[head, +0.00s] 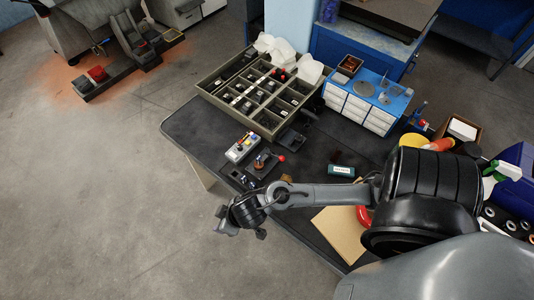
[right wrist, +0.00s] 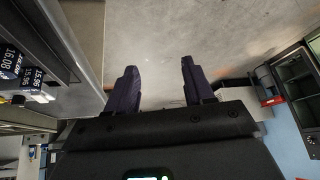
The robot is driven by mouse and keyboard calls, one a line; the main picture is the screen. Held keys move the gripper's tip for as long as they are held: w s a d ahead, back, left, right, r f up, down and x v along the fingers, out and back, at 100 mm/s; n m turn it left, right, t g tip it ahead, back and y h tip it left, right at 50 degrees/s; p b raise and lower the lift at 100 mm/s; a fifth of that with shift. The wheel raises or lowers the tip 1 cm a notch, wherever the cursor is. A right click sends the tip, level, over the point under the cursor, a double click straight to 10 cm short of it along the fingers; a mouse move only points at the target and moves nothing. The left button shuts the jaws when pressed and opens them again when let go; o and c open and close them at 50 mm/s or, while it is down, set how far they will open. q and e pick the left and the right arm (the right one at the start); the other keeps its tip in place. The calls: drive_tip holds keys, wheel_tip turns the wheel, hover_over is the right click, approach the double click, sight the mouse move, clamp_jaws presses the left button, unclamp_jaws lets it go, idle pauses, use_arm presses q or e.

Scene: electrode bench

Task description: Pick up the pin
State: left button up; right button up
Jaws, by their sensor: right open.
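I cannot pick out the pin in either view; it may be too small or hidden. My right gripper (head: 242,226) is at the near left edge of the dark bench (head: 207,127), with its fingers out over the floor side. In the right wrist view, its two dark fingers (right wrist: 160,87) stand wide apart with nothing between them and bare floor behind. My left gripper is in neither view.
A compartment tray (head: 215,98) with small parts stands at the back of the bench. A button box (head: 242,147) and a red-knobbed lever device (head: 265,162) stand in front. A blue drawer unit (head: 362,100) is behind.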

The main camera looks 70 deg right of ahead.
drive_tip(key=d+r+m+g+p, duration=0.2)
drive_tip(key=d+r+m+p, duration=0.1)
drive_tip(key=d, duration=0.5)
drive_tip(key=d+r+m+g+p, duration=0.2)
drive_tip(key=d+p, duration=0.3)
drive_tip(key=d, duration=0.3)
drive_tip(key=d+r+m+g+h+p, duration=0.1)
drive_tip(key=d+r+m+p, duration=0.3)
drive_tip(key=d, duration=0.4)
drive_tip(key=shift+s+r+m+g+p, duration=0.3)
drive_tip(key=shift+s+g, duration=0.1)
drive_tip(key=shift+g, duration=0.1)
drive_tip(key=shift+s+d+f, duration=0.1)
drive_tip(key=shift+d, duration=0.25)
drive_tip(key=b, duration=0.1)
hover_over(259, 158)
drive_tip(key=shift+m, duration=0.3)
wheel_tip(259, 158, down, 4)
drive_tip(key=shift+f, duration=0.1)
drive_tip(key=shift+f+b, duration=0.7)
drive_tip(key=shift+f, duration=2.25)
clamp_jaws()
